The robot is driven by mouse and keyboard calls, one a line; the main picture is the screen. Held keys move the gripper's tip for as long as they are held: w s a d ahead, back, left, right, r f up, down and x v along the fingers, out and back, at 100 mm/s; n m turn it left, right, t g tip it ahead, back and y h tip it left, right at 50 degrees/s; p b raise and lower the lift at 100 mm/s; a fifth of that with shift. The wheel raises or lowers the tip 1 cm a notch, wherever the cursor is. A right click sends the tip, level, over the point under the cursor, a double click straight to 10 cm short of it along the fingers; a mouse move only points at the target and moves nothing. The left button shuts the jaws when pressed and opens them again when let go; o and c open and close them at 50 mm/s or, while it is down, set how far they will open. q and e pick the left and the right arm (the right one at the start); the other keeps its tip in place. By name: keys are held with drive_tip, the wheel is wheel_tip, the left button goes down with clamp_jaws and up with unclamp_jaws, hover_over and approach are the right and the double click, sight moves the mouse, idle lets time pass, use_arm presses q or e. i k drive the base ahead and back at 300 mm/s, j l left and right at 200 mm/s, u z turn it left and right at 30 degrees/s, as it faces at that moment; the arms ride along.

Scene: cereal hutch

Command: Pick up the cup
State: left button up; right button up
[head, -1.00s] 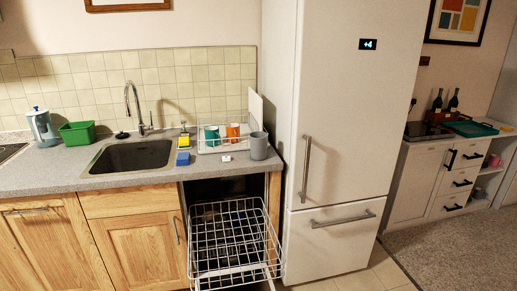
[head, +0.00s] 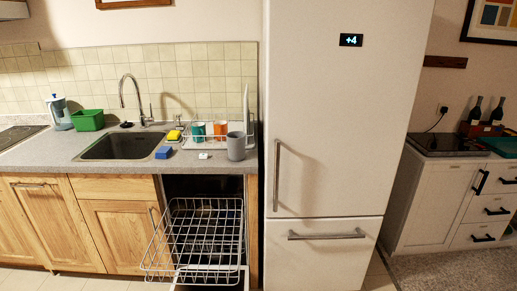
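There is also a pinkish cup in the earlier view, on a shelf at the far right, which is out of view now. Neither of my grippers is in view.
An open dishwasher with its wire rack (head: 197,240) pulled out juts below the counter (head: 48,156). A tall white fridge (head: 345,120) stands right of it. The sink (head: 122,147), blue sponge (head: 164,152) and green tub (head: 88,120) lie left of the cup.

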sight(236, 140)
drive_tip(key=i+l, duration=0.15)
drive_tip(key=l, duration=0.15)
drive_tip(key=i+l, duration=0.15)
drive_tip(key=l, duration=0.15)
drive_tip(key=i+l+u, duration=0.1)
drive_tip(key=l, duration=0.2)
drive_tip(key=i+l, duration=0.2)
drive_tip(key=l, duration=0.15)
